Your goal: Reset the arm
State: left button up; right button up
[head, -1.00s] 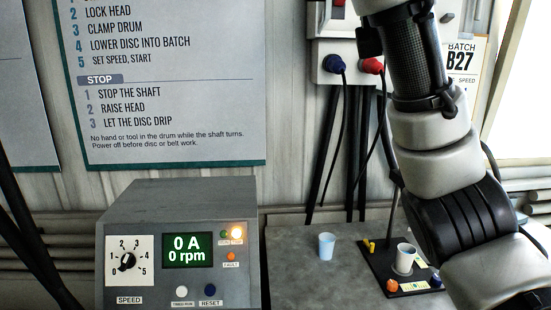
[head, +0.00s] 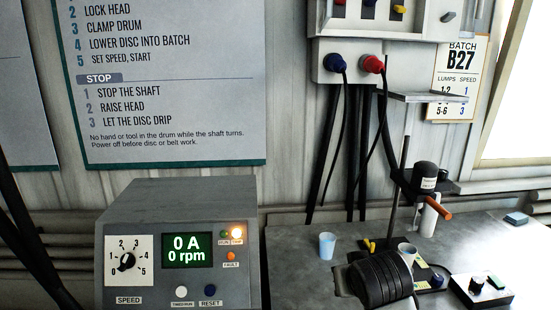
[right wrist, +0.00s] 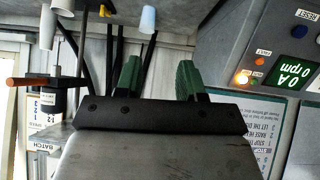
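My right gripper (right wrist: 160,76) shows in the right wrist view with its two green fingers apart and nothing between them. That view is upside down. In the head view only a black, ribbed part of my right arm (head: 381,279) shows low over the table, and its gripper is hidden or out of frame. My left gripper is in neither current view.
A grey control box (head: 178,195) reading 0 A and 0 rpm stands left. The table (head: 300,275) holds a blue cup (head: 327,246), a white cup (head: 406,253), a stand-mounted stirrer with an orange handle (head: 438,208) and a small knobbed box (head: 481,291). Wall sockets hang above.

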jog(key=s+d+f+g, duration=0.3)
jog(key=s+f, duration=0.9)
jog(key=f, duration=0.1)
jog(key=s+d+f+g, duration=0.1)
jog(key=s+f, duration=0.2)
jog(key=s, duration=0.3)
jog(key=s+d+f+n+g, duration=0.1)
jog(key=s+f, duration=0.1)
jog(key=s, duration=0.4)
jog(key=s+f+g, duration=0.1)
jog(key=s+f, duration=0.2)
jog(key=s, duration=0.4)
notch_tip(320, 180, down, 26)
jog(key=g, duration=0.1)
jog(key=s+d+f+g, duration=0.1)
jog(key=s+d+f, duration=0.2)
jog(key=s+f, duration=1.2)
jog(key=shift+s+f, duration=0.2)
jog(key=shift+s, duration=0.5)
